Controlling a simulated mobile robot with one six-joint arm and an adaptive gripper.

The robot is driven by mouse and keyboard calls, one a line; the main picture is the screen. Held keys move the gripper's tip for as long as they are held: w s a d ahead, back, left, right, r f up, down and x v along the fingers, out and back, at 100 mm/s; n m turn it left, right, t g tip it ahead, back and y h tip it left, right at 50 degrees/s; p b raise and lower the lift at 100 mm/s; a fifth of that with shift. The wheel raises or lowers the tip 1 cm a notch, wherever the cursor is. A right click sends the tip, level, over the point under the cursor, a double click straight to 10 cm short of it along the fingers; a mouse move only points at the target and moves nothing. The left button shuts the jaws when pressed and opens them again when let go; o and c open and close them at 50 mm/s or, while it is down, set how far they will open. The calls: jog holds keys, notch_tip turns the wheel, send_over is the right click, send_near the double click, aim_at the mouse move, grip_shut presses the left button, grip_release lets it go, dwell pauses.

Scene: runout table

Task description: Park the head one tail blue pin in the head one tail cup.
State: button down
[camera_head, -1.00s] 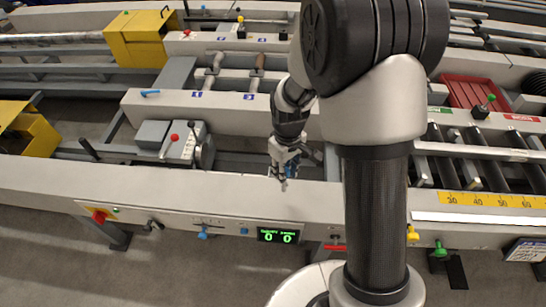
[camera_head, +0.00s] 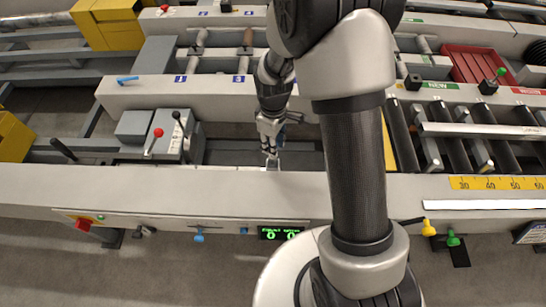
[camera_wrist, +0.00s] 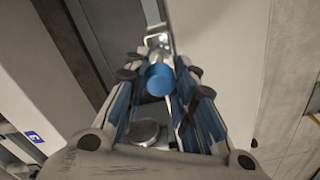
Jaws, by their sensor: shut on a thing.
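My gripper (camera_head: 270,150) reaches down at the inner edge of the long pale front beam (camera_head: 330,190). In the wrist view my gripper (camera_wrist: 160,70) is shut on a blue pin (camera_wrist: 160,80), with its round blue end facing the camera. A small bright metal bracket (camera_wrist: 156,36) stands just beyond the pin, and it also shows below the fingertips in the head view (camera_head: 273,163). I cannot tell whether the pin is in or only in front of the bracket. No cup can be made out clearly.
A grey lever box (camera_head: 160,133) with red and black knobs stands left of my gripper. Another blue pin (camera_head: 127,80) lies on the rear beam. A green display (camera_head: 281,233) and several coloured knobs line the front face. Rollers (camera_head: 450,130) lie to the right.

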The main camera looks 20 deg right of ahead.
jog(key=shift+f+b, duration=0.8)
jog(key=shift+f, duration=2.3)
jog(key=shift+f, duration=0.25)
jog(key=c, duration=1.3)
grip_release()
jog(key=shift+r, duration=0.1)
jog(key=shift+c, duration=0.2)
